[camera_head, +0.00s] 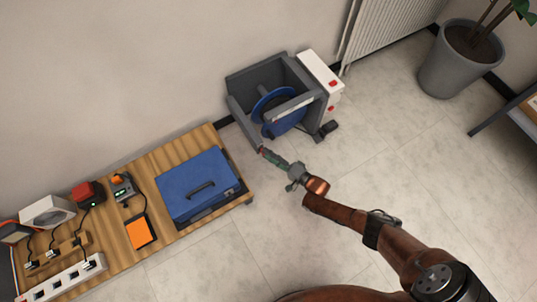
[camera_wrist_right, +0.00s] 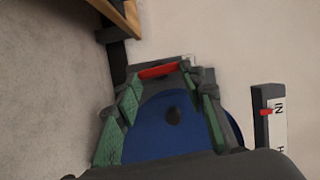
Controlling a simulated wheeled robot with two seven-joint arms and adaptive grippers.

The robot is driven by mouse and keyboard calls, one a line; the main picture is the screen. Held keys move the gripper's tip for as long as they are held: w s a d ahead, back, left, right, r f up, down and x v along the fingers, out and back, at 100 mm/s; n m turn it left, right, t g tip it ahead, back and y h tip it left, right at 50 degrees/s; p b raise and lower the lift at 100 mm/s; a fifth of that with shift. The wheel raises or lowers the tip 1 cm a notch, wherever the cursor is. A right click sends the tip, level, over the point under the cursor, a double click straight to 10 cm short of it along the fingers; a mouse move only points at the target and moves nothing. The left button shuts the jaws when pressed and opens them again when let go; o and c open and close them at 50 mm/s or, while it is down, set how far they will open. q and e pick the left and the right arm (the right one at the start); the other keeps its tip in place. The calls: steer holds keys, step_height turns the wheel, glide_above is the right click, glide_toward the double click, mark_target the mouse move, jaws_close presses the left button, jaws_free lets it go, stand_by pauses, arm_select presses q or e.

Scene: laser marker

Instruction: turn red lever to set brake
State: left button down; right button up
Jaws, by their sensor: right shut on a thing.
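The red lever (camera_wrist_right: 160,70) shows as a short red bar between the fingertips of my right gripper in the wrist view. In the head view only a small red bit (camera_head: 262,150) shows at the fingertips, by the lower front corner of the grey machine (camera_head: 238,112). My right gripper (camera_head: 268,156) is shut on the lever, with its green-padded fingers (camera_wrist_right: 162,76) on either side of it. The machine's blue round part (camera_head: 283,122) lies behind the fingers in the wrist view (camera_wrist_right: 165,125). My left gripper is not in view.
A white box with red buttons (camera_head: 320,78) is on the machine's right side. A low wooden table (camera_head: 150,170) at left carries a blue case (camera_head: 200,180), a power strip and small devices. A potted plant (camera_head: 455,65) stands at upper right. The tiled floor around my right arm is clear.

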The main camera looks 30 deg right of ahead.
steer(key=shift+f+m, duration=0.1)
steer(key=shift+m, duration=0.4)
steer(key=o, duration=1.2)
steer(key=shift+c, duration=0.2)
steer(key=shift+s, duration=0.1)
steer(key=v, duration=1.1)
steer(key=shift+s+d+f, duration=0.2)
steer(key=shift+s, duration=0.15)
steer(key=shift+f, duration=0.1)
